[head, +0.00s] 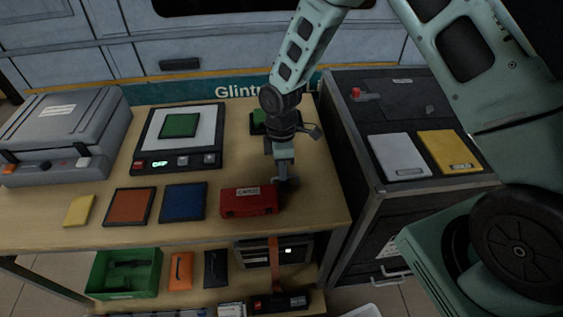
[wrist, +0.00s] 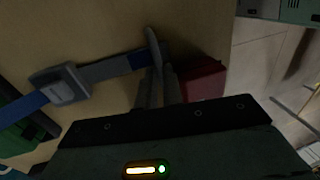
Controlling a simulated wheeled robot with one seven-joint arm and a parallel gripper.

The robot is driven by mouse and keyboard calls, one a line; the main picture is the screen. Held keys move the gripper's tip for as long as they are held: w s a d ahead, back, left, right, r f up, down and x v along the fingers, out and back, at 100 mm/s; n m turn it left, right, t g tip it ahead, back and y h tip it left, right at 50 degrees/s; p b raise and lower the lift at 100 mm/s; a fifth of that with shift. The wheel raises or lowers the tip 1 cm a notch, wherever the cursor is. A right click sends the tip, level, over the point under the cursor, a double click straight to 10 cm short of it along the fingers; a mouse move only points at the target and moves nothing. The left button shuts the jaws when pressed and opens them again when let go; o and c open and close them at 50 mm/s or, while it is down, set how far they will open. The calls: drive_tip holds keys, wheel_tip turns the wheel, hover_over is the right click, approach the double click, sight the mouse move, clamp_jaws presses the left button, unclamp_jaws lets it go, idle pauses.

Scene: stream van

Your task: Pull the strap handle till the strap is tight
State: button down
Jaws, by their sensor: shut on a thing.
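A blue strap (wrist: 30,104) shows in the wrist view, running from the left edge into a grey buckle (wrist: 62,86). Beyond the buckle, a grey strap handle (wrist: 108,70) with a short blue part at its end reaches my gripper (wrist: 155,65). The gripper's fingers are shut on that end, just above the table. The strap looks nearly straight; I cannot tell how tight it is. In the head view my gripper (head: 285,182) points down beside a red case (head: 248,202). The arm hides the strap there. A green block (head: 261,121) is partly hidden behind the arm.
The red case also shows close by the fingers in the wrist view (wrist: 204,78). On the wooden table are a scale (head: 160,160), a grey case (head: 65,125), and orange (head: 130,207) and blue (head: 183,202) pads. A dark cabinet (head: 350,140) stands right of the table.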

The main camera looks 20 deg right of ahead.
drive_tip(key=c, duration=1.5)
unclamp_jaws()
drive_tip(key=w+r, duration=0.1)
drive_tip(key=r, duration=0.4)
drive_tip(key=w+r+b, duration=0.1)
drive_tip(key=r, duration=0.5)
drive_tip(key=w+r+b, duration=0.1)
drive_tip(key=r, duration=0.5)
drive_tip(key=shift+w+d, duration=0.2)
drive_tip(key=shift+d, duration=0.2)
drive_tip(key=shift+s+r, duration=0.1)
